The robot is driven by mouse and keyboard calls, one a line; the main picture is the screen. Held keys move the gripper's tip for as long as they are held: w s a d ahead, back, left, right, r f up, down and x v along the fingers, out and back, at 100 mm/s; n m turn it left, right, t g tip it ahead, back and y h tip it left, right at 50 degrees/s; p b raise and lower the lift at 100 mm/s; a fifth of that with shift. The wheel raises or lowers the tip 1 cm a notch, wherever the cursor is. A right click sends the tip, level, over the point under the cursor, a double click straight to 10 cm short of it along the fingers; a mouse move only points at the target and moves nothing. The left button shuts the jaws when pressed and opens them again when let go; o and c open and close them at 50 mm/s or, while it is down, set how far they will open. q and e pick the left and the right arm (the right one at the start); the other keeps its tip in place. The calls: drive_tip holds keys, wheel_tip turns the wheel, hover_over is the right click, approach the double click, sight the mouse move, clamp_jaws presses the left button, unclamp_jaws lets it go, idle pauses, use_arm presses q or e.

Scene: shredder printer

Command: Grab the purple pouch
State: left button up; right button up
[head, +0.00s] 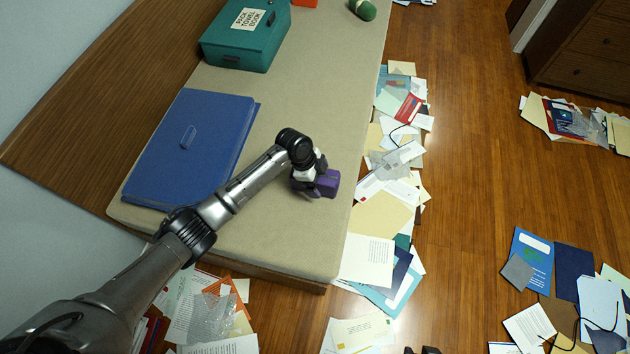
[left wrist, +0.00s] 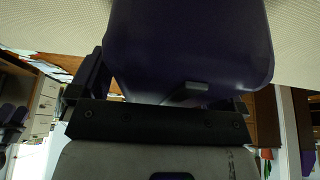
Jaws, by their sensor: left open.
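The purple pouch (head: 327,183) lies on the beige bench top near its right edge. My left gripper (head: 314,184) is at the left side of the pouch and hides part of it. In the left wrist view the dark purple pouch (left wrist: 190,45) fills the upper middle, close in front of the gripper (left wrist: 165,95). The gripper is open, with the pouch at or between its fingers. The views do not show clearly whether the fingers touch it. Only a small dark tip at the bottom edge of the head view may be my right gripper, too little to identify.
A large blue binder (head: 190,148) lies on the bench (head: 285,245) left of my arm. A teal box (head: 246,35) and a green rolled item (head: 362,9) are farther back. Papers (head: 385,210) litter the wooden floor beside the bench. The bench top behind the pouch is clear.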

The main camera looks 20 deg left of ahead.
use_arm(q)
drive_tip(key=shift+f, duration=0.15)
drive_tip(key=shift+c, duration=0.2)
idle(0.3)
drive_tip(key=c, duration=1.1)
